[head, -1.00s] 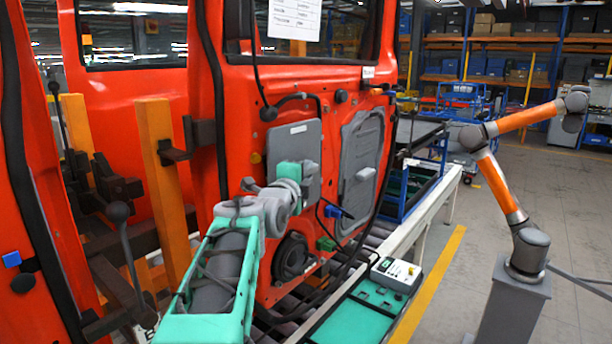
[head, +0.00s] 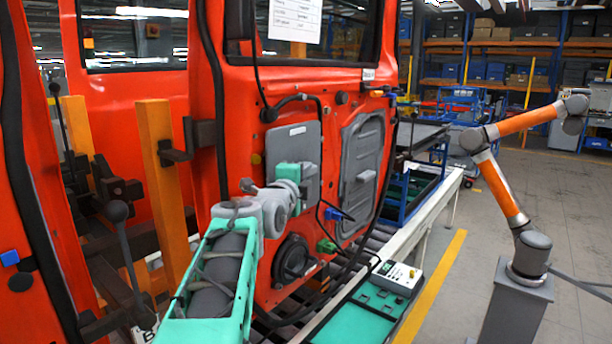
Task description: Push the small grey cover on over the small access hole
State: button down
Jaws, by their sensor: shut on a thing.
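The small grey cover (head: 306,141) is a flat upright plate with a white label near its top. It lies against the inner face of the orange-red door (head: 250,85), left of the larger ribbed grey panel (head: 362,170). My gripper (head: 298,178), with a green body, is at the cover's lower part and shut on it. The fingertips are hidden behind the gripper body and wrist. The small access hole does not show; the cover and my arm hide that area. I cannot tell whether the cover sits flush.
Black cables hang around the panels. A round black speaker (head: 292,258) and green and blue connectors are below. An orange post (head: 160,180) with dark clamps stands left. A green tray with a white device (head: 397,277) lies lower right. Another orange-grey arm (head: 503,185) stands right.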

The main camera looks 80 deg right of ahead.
jog(key=shift+w+d+b, duration=0.3)
jog(key=shift+w+b, duration=0.1)
jog(key=shift+w, duration=0.4)
dwell(0.4)
jog(key=shift+r, duration=0.1)
jog(key=c, duration=1.2)
grip_release()
jog(key=shift+o, duration=0.2)
jog(key=shift+a, duration=0.1)
